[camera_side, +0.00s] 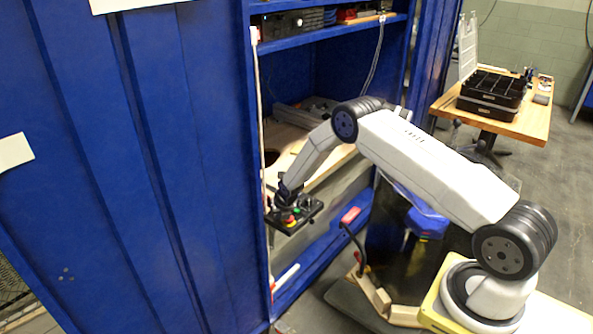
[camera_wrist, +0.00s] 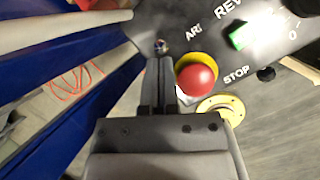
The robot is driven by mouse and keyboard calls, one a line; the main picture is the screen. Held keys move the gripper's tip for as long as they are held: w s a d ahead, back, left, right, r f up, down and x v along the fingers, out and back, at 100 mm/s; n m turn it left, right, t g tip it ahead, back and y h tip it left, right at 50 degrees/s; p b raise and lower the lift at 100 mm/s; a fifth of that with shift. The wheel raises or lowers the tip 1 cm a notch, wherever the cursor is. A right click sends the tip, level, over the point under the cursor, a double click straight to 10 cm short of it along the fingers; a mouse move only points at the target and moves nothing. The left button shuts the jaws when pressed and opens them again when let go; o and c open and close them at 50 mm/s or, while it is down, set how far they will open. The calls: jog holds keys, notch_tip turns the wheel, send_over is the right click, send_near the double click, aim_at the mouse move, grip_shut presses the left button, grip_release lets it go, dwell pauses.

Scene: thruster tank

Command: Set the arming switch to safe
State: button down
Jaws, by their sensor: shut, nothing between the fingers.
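The control panel (camera_side: 312,212) is a dark box in the cabinet, and it fills the right of the wrist view (camera_wrist: 275,125). The arming switch (camera_wrist: 160,46) looks like a small metal toggle beside a partly cut-off label starting "AR". Its lever position is too small to tell. My gripper (camera_wrist: 160,62) is shut and empty, its fingertips just below the switch in the picture; I cannot tell whether they touch it. In the side view my gripper (camera_side: 287,198) hangs over the panel, and the switch is not distinguishable there.
A red stop button (camera_wrist: 196,76) on a yellow ring sits close right of my fingertips. A brass-coloured round fitting (camera_wrist: 222,106), a lit green control (camera_wrist: 238,37) and a small black knob (camera_wrist: 266,74) are further right. The blue cabinet wall (camera_side: 170,150) stands left of the panel.

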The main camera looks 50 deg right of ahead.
jog(key=shift+w+d+r+g, duration=0.15)
jog(key=shift+r+g, duration=0.15)
jog(key=shift+g, duration=0.4)
dwell(0.6)
jog(key=shift+w+r, duration=0.3)
jog(key=shift+w, duration=0.35)
dwell(0.8)
jog(key=shift+r, duration=0.15)
jog(key=shift+r, duration=0.6)
jog(key=shift+s+r, duration=0.1)
dwell(0.5)
jog(key=v, duration=0.7)
jog(key=shift+r, duration=0.35)
jog(key=shift+s, duration=0.1)
dwell(0.3)
